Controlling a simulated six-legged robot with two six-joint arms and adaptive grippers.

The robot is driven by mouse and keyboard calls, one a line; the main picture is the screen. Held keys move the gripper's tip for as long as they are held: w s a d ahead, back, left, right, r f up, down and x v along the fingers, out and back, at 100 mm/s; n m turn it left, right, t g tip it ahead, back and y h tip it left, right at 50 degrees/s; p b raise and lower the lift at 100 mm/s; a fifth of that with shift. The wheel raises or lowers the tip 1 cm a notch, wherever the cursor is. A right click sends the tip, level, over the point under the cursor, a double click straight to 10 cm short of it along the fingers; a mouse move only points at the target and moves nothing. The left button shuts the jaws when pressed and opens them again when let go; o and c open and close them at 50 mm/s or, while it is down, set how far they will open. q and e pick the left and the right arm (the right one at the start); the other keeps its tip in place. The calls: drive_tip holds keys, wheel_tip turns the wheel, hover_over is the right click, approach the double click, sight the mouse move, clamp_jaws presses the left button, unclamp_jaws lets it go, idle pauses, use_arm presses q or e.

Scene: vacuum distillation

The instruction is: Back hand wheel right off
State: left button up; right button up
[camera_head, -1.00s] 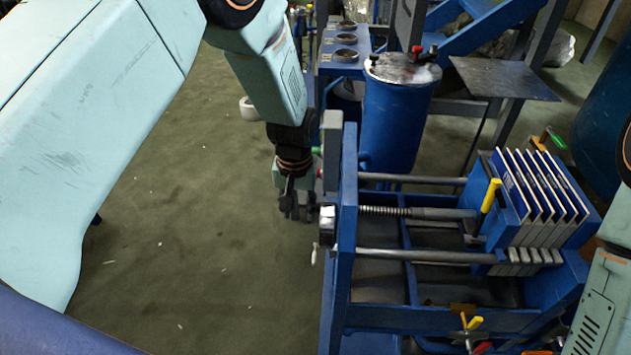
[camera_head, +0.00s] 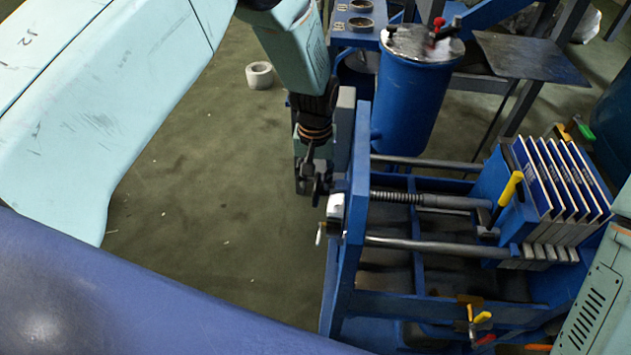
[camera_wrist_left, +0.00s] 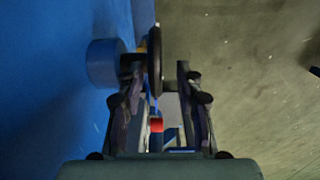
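A dark hand wheel (camera_wrist_left: 155,62) shows nearly edge-on in the left wrist view, beside a blue cylindrical part (camera_wrist_left: 104,63). My left gripper (camera_wrist_left: 158,82) is open, its two fingers apart. The wheel's rim lies between the fingertips in that picture, nearer the left finger, with a clear gap to the right finger. I cannot tell whether the left finger touches it. My right gripper is out of view.
A blue tank (camera_head: 410,95) stands behind. The plate stack (camera_head: 560,185) is at the right. Open floor (camera_head: 210,200) lies left of the press.

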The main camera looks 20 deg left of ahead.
use_arm(q)
drive_tip(key=shift+d+f, duration=0.45)
drive_tip(key=shift+f, duration=0.25)
drive_tip(key=shift+a+f, duration=0.1)
drive_tip(key=shift+a, duration=0.25)
drive_tip(key=shift+c, duration=0.3)
drive_tip(key=shift+d, duration=0.25)
drive_tip(key=c, duration=0.4)
drive_tip(key=shift+a, duration=0.1)
clamp_jaws()
